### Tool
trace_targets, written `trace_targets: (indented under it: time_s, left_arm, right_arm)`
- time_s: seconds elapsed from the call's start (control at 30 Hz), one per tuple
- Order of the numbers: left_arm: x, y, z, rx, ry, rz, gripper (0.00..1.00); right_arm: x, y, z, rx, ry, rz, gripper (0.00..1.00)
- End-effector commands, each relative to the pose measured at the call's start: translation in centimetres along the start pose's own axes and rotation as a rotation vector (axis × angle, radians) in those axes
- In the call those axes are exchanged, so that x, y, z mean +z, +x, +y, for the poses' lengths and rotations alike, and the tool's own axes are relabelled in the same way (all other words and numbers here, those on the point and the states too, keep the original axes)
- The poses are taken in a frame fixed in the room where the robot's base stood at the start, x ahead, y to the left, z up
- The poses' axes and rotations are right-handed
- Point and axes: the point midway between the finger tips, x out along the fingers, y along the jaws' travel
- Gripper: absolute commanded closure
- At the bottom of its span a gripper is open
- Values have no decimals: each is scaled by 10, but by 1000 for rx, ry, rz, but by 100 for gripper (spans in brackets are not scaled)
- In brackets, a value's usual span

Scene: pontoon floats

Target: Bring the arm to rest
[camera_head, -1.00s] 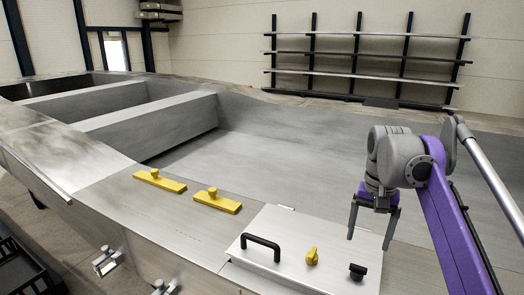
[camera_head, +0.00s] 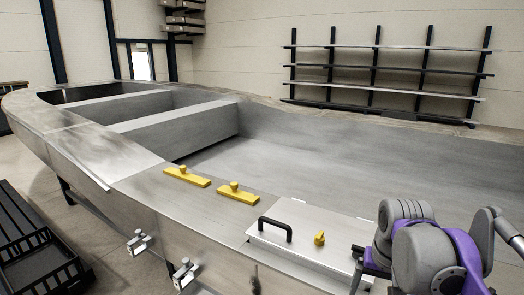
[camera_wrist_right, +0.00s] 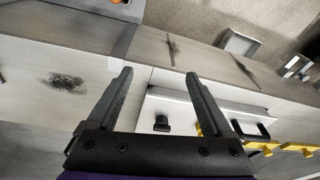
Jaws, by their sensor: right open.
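My right arm (camera_head: 428,255), purple and grey, is folded low at the right edge of the head view, close to the camera. Its gripper is partly hidden behind the wrist there, beside the right end of the silver hatch lid (camera_head: 290,250). In the right wrist view my right gripper (camera_wrist_right: 157,78) has its two fingers wide apart, with nothing between them. The lid carries a black handle (camera_head: 275,228) and a yellow knob (camera_head: 319,239). A black knob (camera_wrist_right: 161,124) shows in the wrist view, beyond the gripper. My left gripper is not in view.
Two yellow floats-like blocks with knobs (camera_head: 187,177) (camera_head: 238,194) lie on the metal deck (camera_head: 150,190). Metal clamps (camera_head: 138,242) sit along the near side. A black crate (camera_head: 35,250) stands at lower left. A rack (camera_head: 385,75) is on the back wall.

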Motion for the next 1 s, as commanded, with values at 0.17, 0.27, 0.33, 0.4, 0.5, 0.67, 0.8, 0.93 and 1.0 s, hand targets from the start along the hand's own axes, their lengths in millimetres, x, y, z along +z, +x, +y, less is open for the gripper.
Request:
trace_targets:
  time_s: [0.17,0.27,0.33,0.4,0.5,0.67,0.8,0.93,1.0]
  left_arm:
    - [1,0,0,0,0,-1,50]
    - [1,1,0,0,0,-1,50]
    - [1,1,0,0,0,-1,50]
    - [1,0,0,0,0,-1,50]
    - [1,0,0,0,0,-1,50]
    - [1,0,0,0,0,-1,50]
    - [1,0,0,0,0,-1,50]
    - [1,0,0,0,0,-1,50]
    - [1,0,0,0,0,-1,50]
  right_arm:
    - [73,56,-5,-37,-142,124,15]
    - [114,91,-4,-55,-218,193,15]
    - [138,112,-3,-65,-262,235,15]
    - [158,130,-1,-74,-297,269,15]
    - [177,148,1,-81,-331,303,15]
    - [188,158,2,-85,-350,322,15]
    - [187,158,2,-85,-350,322,15]
    - [187,158,2,-85,-349,322,15]
    - [187,158,2,-85,-349,321,15]
